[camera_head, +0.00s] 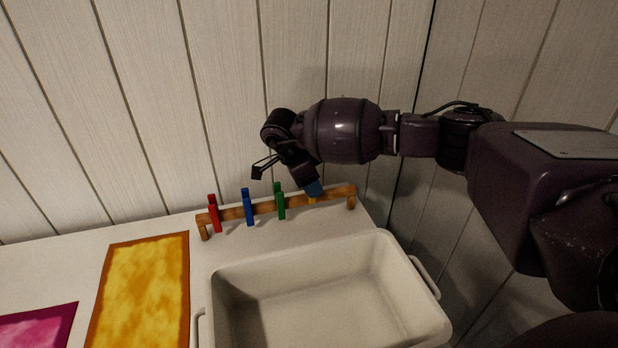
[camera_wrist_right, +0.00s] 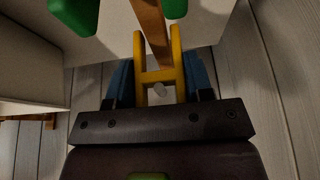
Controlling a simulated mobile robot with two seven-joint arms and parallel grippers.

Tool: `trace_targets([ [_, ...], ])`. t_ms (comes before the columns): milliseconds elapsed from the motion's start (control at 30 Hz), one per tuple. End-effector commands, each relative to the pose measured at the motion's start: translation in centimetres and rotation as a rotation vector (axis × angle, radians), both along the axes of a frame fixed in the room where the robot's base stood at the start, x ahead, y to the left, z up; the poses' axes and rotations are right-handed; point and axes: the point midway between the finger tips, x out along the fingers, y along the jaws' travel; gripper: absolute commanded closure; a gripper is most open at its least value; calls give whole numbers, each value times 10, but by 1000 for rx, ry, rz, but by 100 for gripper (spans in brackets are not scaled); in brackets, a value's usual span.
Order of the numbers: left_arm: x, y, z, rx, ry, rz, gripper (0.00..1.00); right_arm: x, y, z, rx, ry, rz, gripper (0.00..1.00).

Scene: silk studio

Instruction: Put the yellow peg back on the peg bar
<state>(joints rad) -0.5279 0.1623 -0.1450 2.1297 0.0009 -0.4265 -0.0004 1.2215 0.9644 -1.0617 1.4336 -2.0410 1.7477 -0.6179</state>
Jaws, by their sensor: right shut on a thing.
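The yellow peg (camera_wrist_right: 158,76) is held between the blue fingertips of my right gripper (camera_wrist_right: 160,82). In the right wrist view its two legs lie on either side of the wooden peg bar (camera_wrist_right: 152,22). I cannot tell if it presses on the bar. In the head view only a small bit of the yellow peg (camera_head: 312,199) shows under my right gripper (camera_head: 313,188), at the right part of the peg bar (camera_head: 234,213). My left gripper is not in view.
A red peg (camera_head: 214,213), a blue peg (camera_head: 249,207) and a green peg (camera_head: 280,201) sit on the bar to the left. A cream bin (camera_head: 425,310) stands in front. Orange cloth (camera_head: 145,290) and pink cloth (camera_head: 38,328) lie left. A plank wall is close behind.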

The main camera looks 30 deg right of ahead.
Motion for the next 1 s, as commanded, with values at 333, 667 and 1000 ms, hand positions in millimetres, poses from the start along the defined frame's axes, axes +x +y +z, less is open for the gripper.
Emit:
trace_targets([
  [333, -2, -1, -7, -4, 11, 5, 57, 0, 0, -18, 0, 1, 0, 75],
  [667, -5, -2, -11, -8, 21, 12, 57, 0, 0, -29, 0, 1, 0, 75],
  [1000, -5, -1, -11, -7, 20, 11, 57, 0, 0, -29, 0, 0, -1, 75],
])
